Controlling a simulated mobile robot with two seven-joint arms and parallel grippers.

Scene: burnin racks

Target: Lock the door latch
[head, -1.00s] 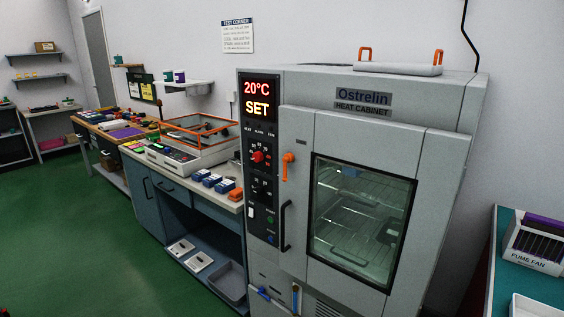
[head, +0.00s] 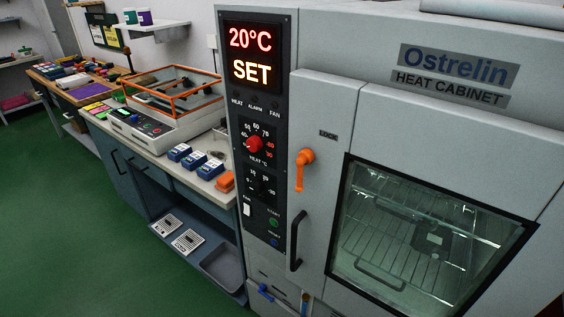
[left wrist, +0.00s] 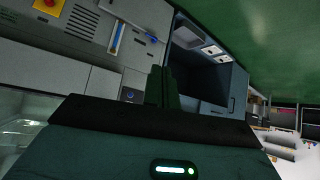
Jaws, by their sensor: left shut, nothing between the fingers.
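The heat cabinet's door (head: 345,115) looks closed in the head view. Its orange latch (head: 300,172) has its pivot at the top and its lever hanging down, beside a small LOCK label (head: 328,135). The black door handle (head: 296,242) is below the latch. In the left wrist view, my left gripper (left wrist: 160,88) is shut with its fingers together and empty. It shows in front of the cabinet's lower front and the bench, apart from the latch, which I cannot make out there. My right gripper is in neither view.
Left of the door is a control panel (head: 262,130) with a red knob and a lit 20°C SET display. A bench (head: 207,190) with blue blocks and an orange-framed unit (head: 175,95) stands left of the cabinet. The green floor (head: 80,240) is open at the left.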

